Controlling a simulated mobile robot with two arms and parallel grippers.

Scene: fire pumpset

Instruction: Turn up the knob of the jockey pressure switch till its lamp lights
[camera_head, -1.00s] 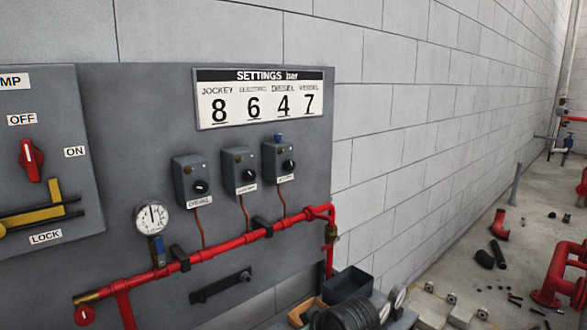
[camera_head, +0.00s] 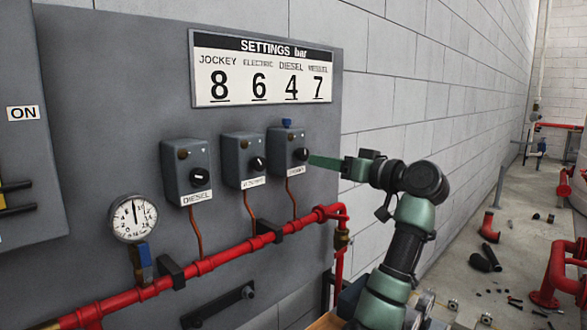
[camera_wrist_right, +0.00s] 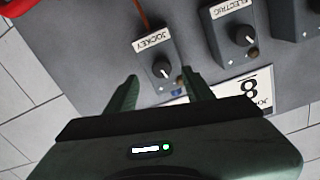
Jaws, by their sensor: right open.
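The jockey pressure switch (camera_head: 281,160) is the rightmost grey box of the row on the panel. In the right wrist view its label reads JOCKEY, and its black knob (camera_wrist_right: 162,70) with a white pointer mark shows. A small dull brown lamp (camera_wrist_right: 181,81) sits beside the knob and looks unlit. My right gripper (camera_head: 312,160) is just in front of this switch at its right side. In the right wrist view its two green fingers are spread, one on either side of the switch, with nothing between them held. The left gripper is not in view.
The electric switch (camera_head: 244,162) and diesel switch (camera_head: 188,172) stand close to the left. A settings board (camera_head: 262,68) above reads jockey 8. A red pipe (camera_head: 240,257) and a gauge (camera_head: 133,218) are below. The wall at right is clear.

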